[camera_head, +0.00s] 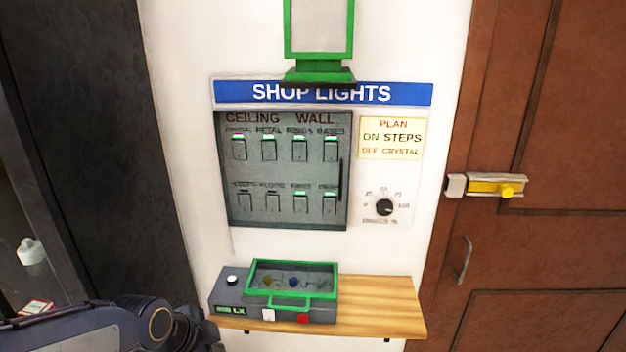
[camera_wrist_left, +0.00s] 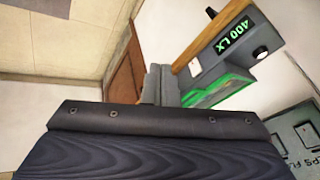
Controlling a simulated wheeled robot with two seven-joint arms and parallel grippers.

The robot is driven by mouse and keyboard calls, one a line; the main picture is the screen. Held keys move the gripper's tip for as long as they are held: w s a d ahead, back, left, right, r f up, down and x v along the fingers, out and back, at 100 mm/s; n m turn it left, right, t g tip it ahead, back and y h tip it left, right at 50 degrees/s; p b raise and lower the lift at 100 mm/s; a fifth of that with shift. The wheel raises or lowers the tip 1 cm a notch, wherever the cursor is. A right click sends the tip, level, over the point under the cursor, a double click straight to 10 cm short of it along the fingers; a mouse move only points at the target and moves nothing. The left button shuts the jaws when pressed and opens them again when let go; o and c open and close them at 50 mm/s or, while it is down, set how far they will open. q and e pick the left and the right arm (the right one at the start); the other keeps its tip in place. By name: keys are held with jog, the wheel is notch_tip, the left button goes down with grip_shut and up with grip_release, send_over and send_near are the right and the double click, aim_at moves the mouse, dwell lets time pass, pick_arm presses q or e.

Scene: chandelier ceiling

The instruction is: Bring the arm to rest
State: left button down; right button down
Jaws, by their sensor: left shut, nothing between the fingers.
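My left arm (camera_head: 150,322) comes in at the lower left of the head view, low and beside the left end of the wooden shelf. Its gripper is hard to make out there. In the left wrist view, the grey fingers of my left gripper (camera_wrist_left: 160,85) are together with nothing between them. Beyond them is the grey box (camera_wrist_left: 222,65) with a "400 LX" display and a green-framed lid; the same box (camera_head: 230,298) sits on the shelf in the head view. My right gripper is not in view.
The switch panel (camera_head: 283,170) under the "SHOP LIGHTS" sign (camera_head: 320,93) has two rows of switches, several lit green. A dial (camera_head: 384,207) is to its right. The wooden shelf (camera_head: 385,305) juts from the wall. A brown door (camera_head: 560,255) with a yellow latch (camera_head: 490,188) stands right.

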pick_arm(q)
jog(key=s+r+n, duration=0.2)
jog(key=s+n, duration=0.5)
jog(key=s, duration=0.2)
jog(key=s+r+n+h, duration=0.1)
jog(key=s+r+n, duration=0.1)
jog(key=s+n, duration=0.6)
jog(key=shift+s+a+t, duration=0.3)
jog(key=shift+s+a, duration=0.1)
